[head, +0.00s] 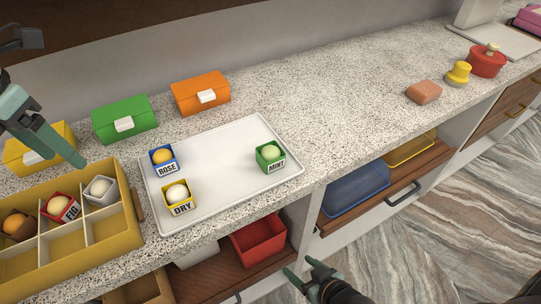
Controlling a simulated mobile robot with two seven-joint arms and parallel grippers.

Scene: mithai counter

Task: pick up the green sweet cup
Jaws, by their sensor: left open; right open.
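The green sweet cup (270,157) stands upright near the right end of the white tray (222,146). It holds a pale round sweet and carries a label that reads MINT. My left gripper (72,150) is open at the far left, above the counter near the divided box and well apart from the green cup. My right gripper (306,274) is open at the bottom of the view, in front of the counter edge and below the tray. Neither gripper touches a cup.
On the tray also stand a blue cup (163,160) and a yellow cup (179,197). A divided yellow box (66,241) with several cups is at the left. Yellow, green (125,119) and orange (201,92) boxes line the wall.

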